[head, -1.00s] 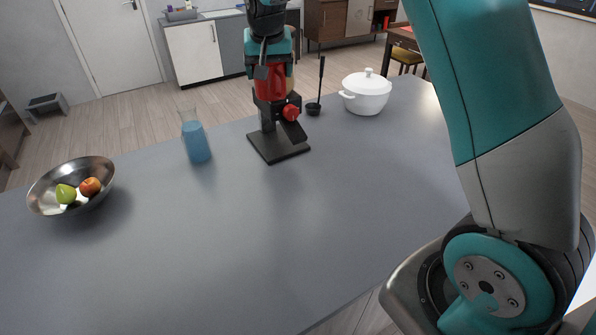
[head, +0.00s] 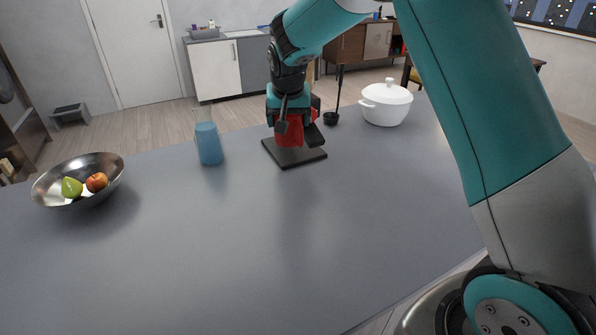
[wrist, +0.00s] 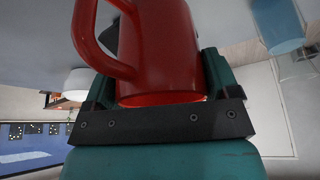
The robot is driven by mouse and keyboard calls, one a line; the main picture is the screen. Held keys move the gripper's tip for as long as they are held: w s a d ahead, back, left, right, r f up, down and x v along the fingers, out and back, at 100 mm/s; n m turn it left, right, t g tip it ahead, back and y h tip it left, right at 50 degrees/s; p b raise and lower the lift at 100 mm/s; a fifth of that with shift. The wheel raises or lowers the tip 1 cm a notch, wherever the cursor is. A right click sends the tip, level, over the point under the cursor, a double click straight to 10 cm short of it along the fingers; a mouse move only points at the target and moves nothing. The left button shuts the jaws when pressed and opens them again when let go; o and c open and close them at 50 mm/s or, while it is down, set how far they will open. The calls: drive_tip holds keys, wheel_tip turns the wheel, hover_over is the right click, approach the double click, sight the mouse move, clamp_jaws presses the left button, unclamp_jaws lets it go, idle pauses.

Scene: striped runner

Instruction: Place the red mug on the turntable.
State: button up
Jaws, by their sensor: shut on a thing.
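My gripper (head: 291,118) is shut on the red mug (head: 289,133), pointing down. In the wrist view the mug (wrist: 165,45) fills the upper middle, between the fingers, with its handle at the left and its rim near the palm. In the head view the mug is at the dark square base (head: 303,158) near the far edge of the table. I cannot tell whether it touches the base. A black and red part shows just right of the gripper. No round turntable shows clearly; I cannot tell whether the dark base is the turntable.
A blue vessel (head: 208,144) stands left of the base. A black ladle (head: 332,118) and a white lidded pot (head: 387,103) stand to its right. A metal bowl (head: 108,180) with fruit is at the far left. The near part of the grey table (head: 230,260) is clear.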

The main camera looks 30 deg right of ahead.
wheel_tip(320, 180, down, 15)
drive_tip(key=p, duration=0.3)
drive_tip(key=shift+f, duration=0.15)
drive_tip(key=o, duration=0.8)
drive_tip(key=shift+f, duration=0.1)
drive_tip(key=shift+o, duration=1.3)
